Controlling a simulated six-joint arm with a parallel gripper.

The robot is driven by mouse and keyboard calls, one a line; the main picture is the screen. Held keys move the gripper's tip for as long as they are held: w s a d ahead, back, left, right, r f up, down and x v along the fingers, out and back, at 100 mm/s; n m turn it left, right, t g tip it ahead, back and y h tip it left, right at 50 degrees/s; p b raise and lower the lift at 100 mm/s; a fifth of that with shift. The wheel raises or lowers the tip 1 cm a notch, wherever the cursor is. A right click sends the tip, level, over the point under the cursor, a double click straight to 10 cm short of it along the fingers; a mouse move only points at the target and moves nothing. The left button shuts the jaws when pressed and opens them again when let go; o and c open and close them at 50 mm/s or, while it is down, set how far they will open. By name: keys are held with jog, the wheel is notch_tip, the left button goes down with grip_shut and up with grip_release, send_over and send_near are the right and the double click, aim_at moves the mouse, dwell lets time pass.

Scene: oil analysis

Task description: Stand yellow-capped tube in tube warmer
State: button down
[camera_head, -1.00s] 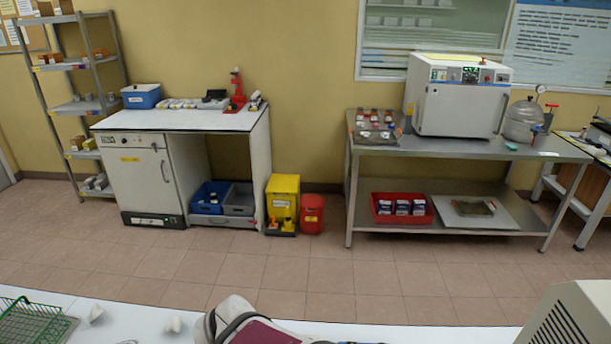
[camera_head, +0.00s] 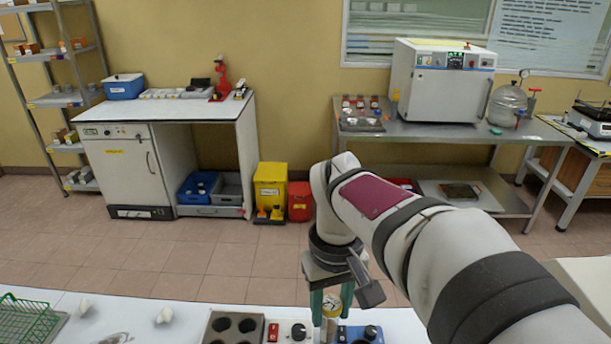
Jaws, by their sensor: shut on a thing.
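My gripper (camera_head: 331,304), with greenish fingers pointing down, is at the bottom centre of the view over the near bench. It is shut on the yellow-capped tube (camera_head: 331,308), whose yellow top shows between the fingers. The tube looks upright; its lower end is cut off by the picture's edge. A dark block with several round holes (camera_head: 211,330), which looks like the tube warmer, is left of my gripper, with a red switch and dark knob beside it. The held tube is to the right of these holes and apart from them.
A blue device with a black knob (camera_head: 372,333) stands close right of the tube. A green wire basket (camera_head: 28,320) and two small white pieces lie at the left of the near bench (camera_head: 190,305). Bench space between them and the block is mostly clear.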

jog(key=w+d+r+m, duration=0.2)
jog(key=d+r+m, duration=0.15)
jog(key=d, duration=0.35)
jog(key=a+f+n, duration=0.3)
jog(key=a+n, duration=0.1)
jog(key=a, duration=0.4)
jog(key=w+a+f+n, duration=0.1)
jog(key=a+f+n, duration=0.15)
jog(key=a, duration=0.55)
jog(key=a+f+n, duration=0.2)
jog(key=a+n, duration=0.2)
jog(key=a, duration=0.4)
jog(key=f, duration=1.1)
jog(key=shift+w+d, duration=0.15)
jog(key=shift+d, duration=0.05)
jog(key=shift+c, duration=1.9)
grip_release()
